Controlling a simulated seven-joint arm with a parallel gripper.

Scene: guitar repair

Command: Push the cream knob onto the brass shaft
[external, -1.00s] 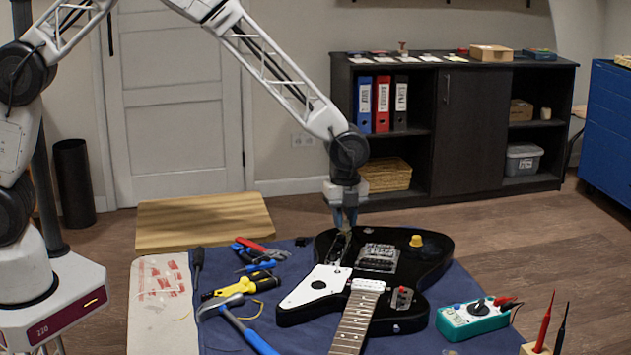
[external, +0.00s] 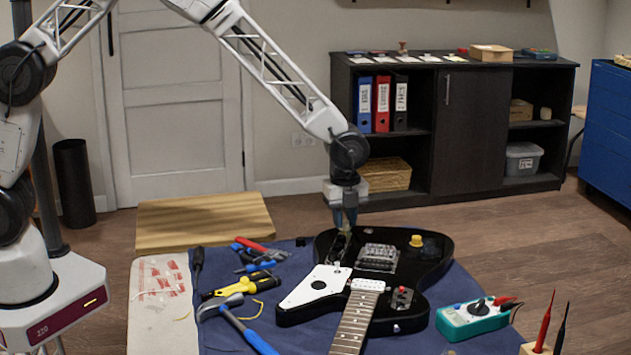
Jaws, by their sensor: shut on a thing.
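My gripper (external: 344,216) points down over the upper left part of the black guitar body (external: 425,262). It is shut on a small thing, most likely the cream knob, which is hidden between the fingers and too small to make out. The fingertips are at or just above the dark opening in the guitar body. The brass shaft cannot be made out under the fingertips. A yellow knob (external: 416,241) stands on the guitar body to the right, apart from my gripper.
The guitar lies on a blue cloth (external: 270,325), its white plate (external: 314,288) and neck (external: 355,325) toward the camera. Pliers, a yellow-handled tool (external: 240,288) and a hammer (external: 245,331) lie to the left. A teal meter (external: 472,318) with probes stands to the right.

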